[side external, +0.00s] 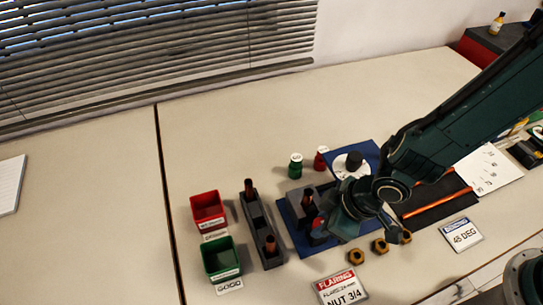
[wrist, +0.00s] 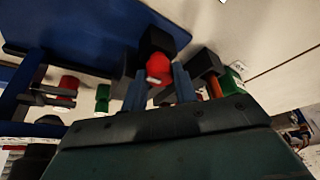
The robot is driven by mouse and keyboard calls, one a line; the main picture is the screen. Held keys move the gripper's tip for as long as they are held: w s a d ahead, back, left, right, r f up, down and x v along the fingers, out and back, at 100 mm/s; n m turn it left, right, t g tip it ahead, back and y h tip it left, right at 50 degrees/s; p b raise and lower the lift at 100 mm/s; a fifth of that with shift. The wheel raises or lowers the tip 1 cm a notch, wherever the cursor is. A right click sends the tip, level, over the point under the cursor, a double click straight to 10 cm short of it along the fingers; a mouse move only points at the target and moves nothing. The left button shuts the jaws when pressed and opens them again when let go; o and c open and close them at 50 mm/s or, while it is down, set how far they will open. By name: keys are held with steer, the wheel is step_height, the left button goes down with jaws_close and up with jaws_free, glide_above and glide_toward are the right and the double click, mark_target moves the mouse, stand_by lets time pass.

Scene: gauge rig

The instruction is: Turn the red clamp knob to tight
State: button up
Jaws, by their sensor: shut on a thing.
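The red clamp knob (wrist: 158,68) sits between the two blue-grey fingers of my gripper (wrist: 159,88) in the wrist view. My gripper is shut on it. In the side external view the red knob (side external: 318,228) shows only partly, at the left edge of my gripper (side external: 328,228), which hides the rest. The knob belongs to a dark clamp block (side external: 298,209) on a blue base plate (side external: 284,214). A copper-coloured piece stands up at the block. I cannot read any tight mark or the knob's angle.
Left of the clamp are a dark rack (side external: 265,228) with copper-coloured pieces, a red bin (side external: 207,209) and a green bin (side external: 220,258). Behind stand a green bottle (side external: 295,167) and a red one (side external: 321,158). Brass nuts (side external: 380,246) and a sign (side external: 341,289) lie in front.

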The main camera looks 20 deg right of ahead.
steer(key=shift+m, duration=0.3)
steer(key=o, duration=0.7)
steer(key=shift+r, duration=0.1)
steer(key=v, duration=1.3)
steer(key=shift+r, duration=0.35)
steer(key=shift+s, duration=0.15)
